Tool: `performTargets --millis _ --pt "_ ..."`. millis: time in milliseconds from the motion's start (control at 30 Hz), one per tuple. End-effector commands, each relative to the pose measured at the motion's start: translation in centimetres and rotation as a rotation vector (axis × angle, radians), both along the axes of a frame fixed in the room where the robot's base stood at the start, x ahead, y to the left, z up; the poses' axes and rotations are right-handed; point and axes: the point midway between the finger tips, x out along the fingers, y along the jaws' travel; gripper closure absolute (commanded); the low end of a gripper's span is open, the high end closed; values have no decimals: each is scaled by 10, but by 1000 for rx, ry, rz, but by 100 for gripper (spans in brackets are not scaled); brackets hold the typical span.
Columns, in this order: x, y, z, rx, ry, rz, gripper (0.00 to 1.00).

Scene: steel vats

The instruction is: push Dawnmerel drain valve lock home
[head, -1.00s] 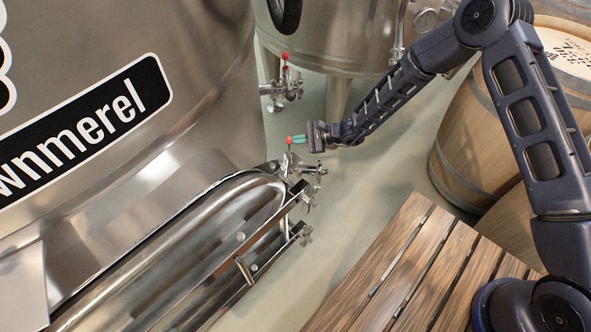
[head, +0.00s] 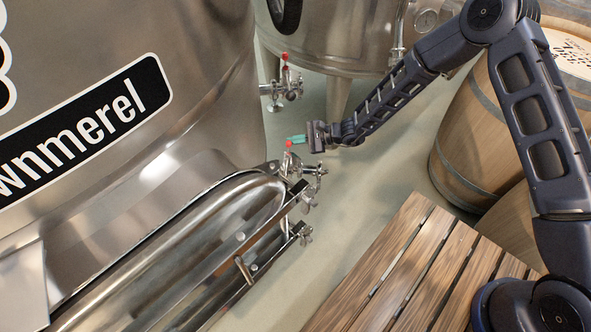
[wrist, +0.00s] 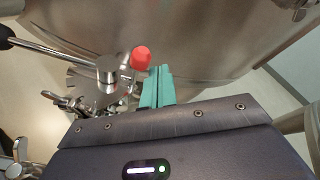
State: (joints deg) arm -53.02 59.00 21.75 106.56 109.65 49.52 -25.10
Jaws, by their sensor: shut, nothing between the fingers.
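The Dawnmerel vat (head: 210,100) fills the left of the head view. Its drain valve (head: 305,168) sticks out low on its right side, with a small red knob (head: 289,143) on top. My gripper (head: 297,139) has teal fingers held together, empty, just beside the red knob. In the wrist view the shut fingers (wrist: 157,80) are at the right of the red knob (wrist: 142,58), very close to it; I cannot tell whether they touch. The steel valve body (wrist: 105,80) lies left of the knob, with a black-ended lever (wrist: 45,47) reaching left.
A second steel vat (head: 340,40) stands behind, with a similar red-topped valve (head: 286,85). Wooden barrels (head: 470,150) stand at the right. A slatted wooden pallet (head: 415,265) lies at front right. The floor (head: 375,190) between is clear.

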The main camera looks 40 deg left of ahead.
Motion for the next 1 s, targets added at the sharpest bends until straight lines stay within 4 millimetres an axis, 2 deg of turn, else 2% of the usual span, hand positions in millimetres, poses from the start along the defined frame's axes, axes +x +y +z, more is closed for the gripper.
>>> performTargets --millis 567,1000 --pt "11 7 0 -1 -1 -1 100" --pt "29 -18 10 -1 -1 -1 100"
